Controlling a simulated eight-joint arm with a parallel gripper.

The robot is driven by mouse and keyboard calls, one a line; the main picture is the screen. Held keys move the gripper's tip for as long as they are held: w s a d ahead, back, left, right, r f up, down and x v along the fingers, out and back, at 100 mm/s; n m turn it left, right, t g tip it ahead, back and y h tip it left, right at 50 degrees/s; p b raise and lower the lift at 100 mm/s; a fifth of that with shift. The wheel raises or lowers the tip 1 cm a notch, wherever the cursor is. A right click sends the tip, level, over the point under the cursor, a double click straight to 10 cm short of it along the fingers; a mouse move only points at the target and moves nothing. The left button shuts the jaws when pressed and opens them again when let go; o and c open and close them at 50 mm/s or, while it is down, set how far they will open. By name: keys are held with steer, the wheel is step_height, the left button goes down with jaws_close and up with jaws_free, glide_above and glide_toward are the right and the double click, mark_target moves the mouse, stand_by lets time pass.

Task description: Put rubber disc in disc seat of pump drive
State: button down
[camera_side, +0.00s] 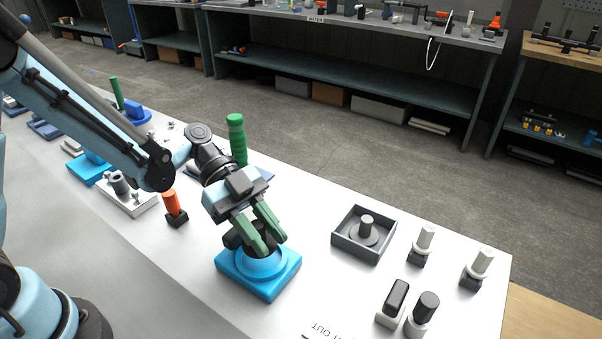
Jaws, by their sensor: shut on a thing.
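My gripper (266,242), with green fingers, points down over a bright blue base with a round raised top (258,278), which seems to be the pump drive. The fingers are shut on a black piece (233,239), seemingly the rubber disc, which shows to the left of and between the fingertips. The piece is at the top of the blue round part. I cannot tell whether it touches or rests in the seat, because the fingers hide the contact and most of the disc seat.
A dark square tray (346,244) holding a grey knobbed disc stands to the right. Several small knobbed parts stand at the right end, including a black-topped one (427,304). An orange-handled piece (171,203) and a green handle (237,138) stand close to my arm.

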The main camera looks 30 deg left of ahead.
steer(key=shift+f, duration=2)
steer(key=shift+f, duration=0.1)
steer(key=c, duration=0.9)
jaws_free()
steer(key=shift+o, duration=0.2)
steer(key=shift+a+r, duration=0.15)
steer(key=shift+r, duration=0.05)
steer(key=s+a+r+n+t+y, duration=0.1)
steer(key=a+r+n+t+y, duration=0.3)
steer(key=a+n, duration=0.4)
steer(key=a+r+n+t+y, duration=0.5)
steer(key=a+n+y, duration=0.3)
steer(key=n, duration=0.4)
steer(key=shift+s+r+t, duration=0.3)
steer(key=shift+s+t, duration=0.05)
steer(key=shift+t, duration=0.05)
